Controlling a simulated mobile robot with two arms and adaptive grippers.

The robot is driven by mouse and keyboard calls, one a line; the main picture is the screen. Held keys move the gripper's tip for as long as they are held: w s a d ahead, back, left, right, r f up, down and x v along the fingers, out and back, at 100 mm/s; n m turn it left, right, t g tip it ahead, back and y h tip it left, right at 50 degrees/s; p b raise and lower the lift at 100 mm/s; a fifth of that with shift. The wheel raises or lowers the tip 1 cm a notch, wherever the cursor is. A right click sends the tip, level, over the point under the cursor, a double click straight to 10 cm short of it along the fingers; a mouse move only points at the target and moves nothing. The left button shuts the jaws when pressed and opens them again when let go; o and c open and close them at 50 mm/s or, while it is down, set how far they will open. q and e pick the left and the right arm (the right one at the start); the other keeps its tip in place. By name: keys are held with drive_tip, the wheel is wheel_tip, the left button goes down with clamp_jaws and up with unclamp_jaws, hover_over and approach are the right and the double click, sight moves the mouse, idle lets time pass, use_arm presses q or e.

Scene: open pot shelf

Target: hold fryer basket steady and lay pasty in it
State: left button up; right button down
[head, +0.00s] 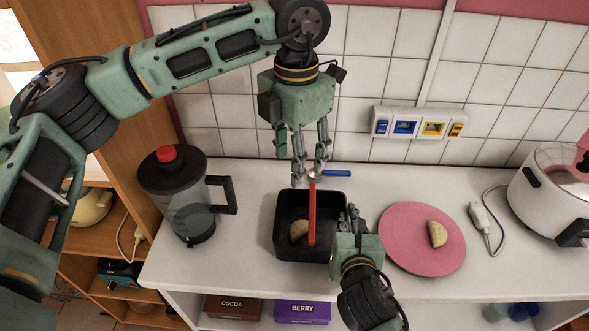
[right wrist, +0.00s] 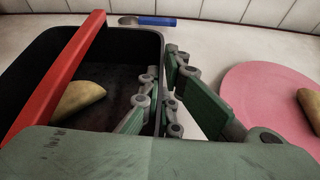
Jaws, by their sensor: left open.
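The black square fryer basket (head: 284,250) with a red bar handle (head: 312,215) stands on the counter. One tan half-moon pasty (head: 298,230) lies inside it, left of the handle. It also shows in the right wrist view (right wrist: 80,99). Another pasty (head: 438,234) lies on the pink plate (head: 400,245). My left gripper (head: 310,178) is open and empty, pointing down at the basket's far edge, near the handle's far end. My right gripper (head: 347,214) is at the basket's right wall; in the right wrist view its fingers (right wrist: 163,85) straddle the rim and appear closed on it.
A blender jug with a red knob (head: 166,153) stands left of the basket. A blue-handled utensil (head: 335,173) lies behind the basket. A white cooker (head: 545,195) and a white plug with cable (head: 481,217) are at the right. Cocoa (head: 232,306) and berry boxes (head: 302,311) sit below the counter.

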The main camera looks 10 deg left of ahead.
idle(0.3)
drive_tip(key=c, duration=1.9)
unclamp_jaws()
drive_tip(key=shift+o, duration=0.2)
